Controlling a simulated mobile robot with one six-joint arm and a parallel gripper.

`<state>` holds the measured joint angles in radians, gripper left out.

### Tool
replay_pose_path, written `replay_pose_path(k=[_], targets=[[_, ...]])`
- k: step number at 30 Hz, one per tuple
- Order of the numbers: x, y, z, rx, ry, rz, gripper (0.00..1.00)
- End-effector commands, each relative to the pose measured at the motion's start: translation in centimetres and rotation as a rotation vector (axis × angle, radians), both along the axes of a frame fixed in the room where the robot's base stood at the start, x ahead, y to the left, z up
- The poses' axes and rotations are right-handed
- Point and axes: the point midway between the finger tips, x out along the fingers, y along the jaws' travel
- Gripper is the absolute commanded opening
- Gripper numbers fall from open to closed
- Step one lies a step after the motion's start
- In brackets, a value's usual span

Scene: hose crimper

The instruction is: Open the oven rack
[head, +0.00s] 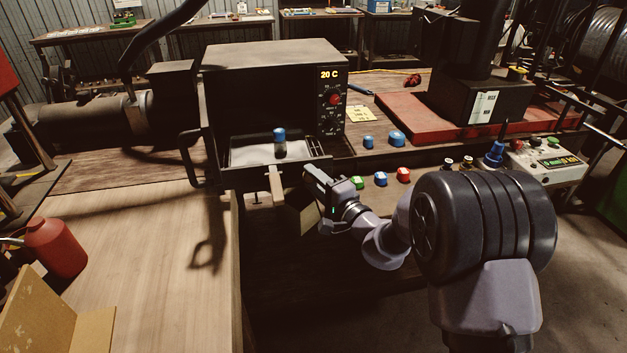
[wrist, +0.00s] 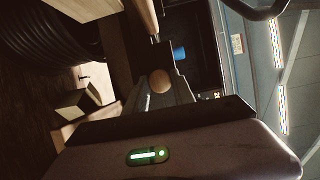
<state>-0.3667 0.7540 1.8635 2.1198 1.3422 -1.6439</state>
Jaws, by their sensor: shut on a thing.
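The oven (head: 270,75) is a dark box on the bench. Its door stands swung open to the left, with a bar handle (head: 190,160) on it. The rack (head: 300,172) sticks out of the opening. A light tray surface (head: 250,152) and a small blue-capped part (head: 280,143) show on it. My gripper (head: 290,192) is in front of the rack and shut on its wooden handle (head: 276,186). The handle's round end (wrist: 160,80) shows between the fingers in the wrist view. The finger contact is partly hidden in the head view.
The oven's panel (head: 331,95) reads 20 C. Blue, green and red fittings (head: 381,179) lie on the bench to the right, near my arm. A red base (head: 405,118) carries a dark machine. A red bottle (head: 55,245) stands on the wooden table at left.

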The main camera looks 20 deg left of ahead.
Motion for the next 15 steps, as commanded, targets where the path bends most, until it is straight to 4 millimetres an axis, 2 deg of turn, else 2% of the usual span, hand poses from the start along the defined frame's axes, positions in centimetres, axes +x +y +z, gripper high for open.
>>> replay_pose_path(k=[2,3,6,15], targets=[[-0.01,0.02,-0.01,0.000,0.000,0.000,0.00],[-0.01,0.02,-0.01,0.000,0.000,0.000,0.36],[-0.01,0.02,-0.01,0.000,0.000,0.000,0.52],[-0.10,-0.15,0.01,0.000,0.000,0.000,0.52]])
